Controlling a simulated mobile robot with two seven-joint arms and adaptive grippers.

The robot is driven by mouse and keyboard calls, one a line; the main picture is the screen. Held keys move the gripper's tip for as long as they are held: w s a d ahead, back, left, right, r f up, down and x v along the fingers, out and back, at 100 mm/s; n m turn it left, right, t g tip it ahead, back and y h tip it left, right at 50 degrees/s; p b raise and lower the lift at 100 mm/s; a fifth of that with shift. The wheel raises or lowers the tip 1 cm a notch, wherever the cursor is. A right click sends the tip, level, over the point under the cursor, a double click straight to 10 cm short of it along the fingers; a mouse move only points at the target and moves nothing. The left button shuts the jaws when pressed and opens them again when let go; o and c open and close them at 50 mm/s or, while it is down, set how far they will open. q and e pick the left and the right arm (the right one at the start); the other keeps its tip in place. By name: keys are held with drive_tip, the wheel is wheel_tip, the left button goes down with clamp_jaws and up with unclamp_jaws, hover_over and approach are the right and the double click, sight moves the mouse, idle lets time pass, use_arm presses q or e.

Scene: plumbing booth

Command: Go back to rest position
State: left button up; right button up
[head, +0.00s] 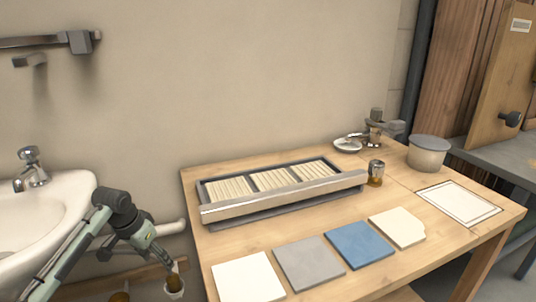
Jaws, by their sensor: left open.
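My left gripper (171,273) shows at the lower left, its arm coming in from the left, with the jaws pointing down. It is open and sits beside the left edge of the wooden table (222,252), in front of the wall and low pipes. My right gripper is not in view.
The white sink (70,195) with a tap is close to my left arm. The table bears a slotted tray (285,200), several flat tiles (358,245), a small amber jar (375,173), a lidded tub (428,153) and a framed white sheet (458,203).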

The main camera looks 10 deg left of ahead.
use_arm(q)
drive_tip(key=s+d+f+p, duration=0.1)
drive_tip(key=s+d+f, duration=0.4)
drive_tip(key=s+f, duration=0.2)
drive_tip(key=s+d+f+y+p, duration=0.1)
drive_tip(key=s+d+f, duration=0.4)
drive_tip(key=s, duration=0.7)
wheel_tip(320, 180, down, 2)
drive_tip(key=shift+f+n+y, duration=0.1)
drive_tip(key=shift+n+y, duration=0.2)
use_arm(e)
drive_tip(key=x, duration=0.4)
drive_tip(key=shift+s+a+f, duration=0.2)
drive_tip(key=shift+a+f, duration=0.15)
use_arm(q)
drive_tip(key=shift+y, duration=0.4)
drive_tip(key=s, duration=0.4)
drive_tip(key=s+d, duration=0.1)
drive_tip(key=s, duration=0.1)
drive_tip(key=shift+f+p, duration=0.3)
drive_tip(key=shift+f, duration=0.05)
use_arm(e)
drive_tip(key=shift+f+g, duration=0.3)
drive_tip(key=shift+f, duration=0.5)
